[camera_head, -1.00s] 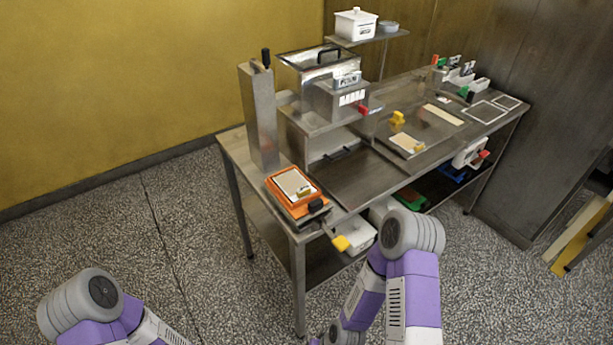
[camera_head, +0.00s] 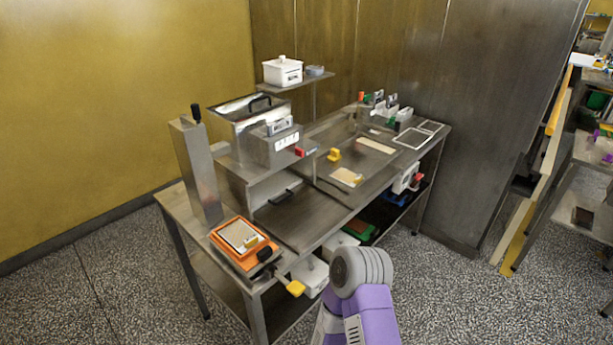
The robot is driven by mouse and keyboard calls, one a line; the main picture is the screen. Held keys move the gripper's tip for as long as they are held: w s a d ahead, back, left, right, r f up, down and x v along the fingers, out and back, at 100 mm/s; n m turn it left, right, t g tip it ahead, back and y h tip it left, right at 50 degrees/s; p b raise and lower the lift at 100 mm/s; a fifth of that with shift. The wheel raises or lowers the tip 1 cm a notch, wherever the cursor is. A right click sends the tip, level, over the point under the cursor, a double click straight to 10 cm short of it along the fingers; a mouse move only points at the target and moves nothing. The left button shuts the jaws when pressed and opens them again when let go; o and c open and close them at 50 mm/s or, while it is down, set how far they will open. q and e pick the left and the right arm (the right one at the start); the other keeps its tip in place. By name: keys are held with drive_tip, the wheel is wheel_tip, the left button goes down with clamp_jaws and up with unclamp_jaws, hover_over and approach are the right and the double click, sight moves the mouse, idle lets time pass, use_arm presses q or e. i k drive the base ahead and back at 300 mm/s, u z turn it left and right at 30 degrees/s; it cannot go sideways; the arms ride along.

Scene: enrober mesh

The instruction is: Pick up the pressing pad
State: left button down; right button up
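I cannot tell for sure which thing is the pressing pad. A small yellow-handled block (camera_head: 334,155) stands on the steel worktop near the middle of the table (camera_head: 330,208). Another small yellow piece (camera_head: 357,180) lies at the edge of a pale square sheet (camera_head: 345,176). At the near left corner an orange frame (camera_head: 228,256) holds a pale mesh panel (camera_head: 238,235), with a small yellow block (camera_head: 251,243) on it. My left arm and gripper are outside the view.
A tall steel column (camera_head: 197,172) and a lidded steel machine (camera_head: 252,112) stand at the table's left and back. A white box (camera_head: 282,71) is on a raised shelf. Open speckled floor lies left.

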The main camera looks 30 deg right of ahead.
sight(335, 155)
drive_tip(key=z, duration=0.55)
drive_tip(key=k, duration=0.65)
drive_tip(key=z, duration=1.55)
drive_tip(key=i, duration=1.35)
drive_tip(key=z, duration=0.35)
drive_tip(key=i, duration=1.45)
drive_tip(key=u, duration=1)
